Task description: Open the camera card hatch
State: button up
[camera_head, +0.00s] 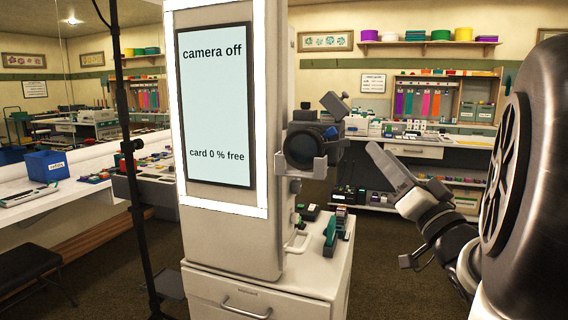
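The camera (328,135) is mounted on the right side of a tall white booth column, with its round dark lens (303,148) facing me. A small grey tilted plate (335,106) stands up on top of it. I cannot make out the card hatch or tell its state. The column's screen (214,105) reads "camera off" and "card 0 % free". My gripper (390,165) is right of the camera, apart from it and pointing up-left. One long grey finger shows; the gap between the fingers is hidden, and I see nothing held.
A white drawer cabinet (262,292) stands under the column, with small boxes and a green item (330,232) on its top. A black stand pole (127,150) is at left. A stocked back counter (416,150) lies beyond. Dark floor is open between cabinet and arm.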

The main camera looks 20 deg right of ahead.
jog(key=shift+v, duration=1)
jog(key=shift+a+f, duration=0.2)
jog(key=shift+f, duration=0.1)
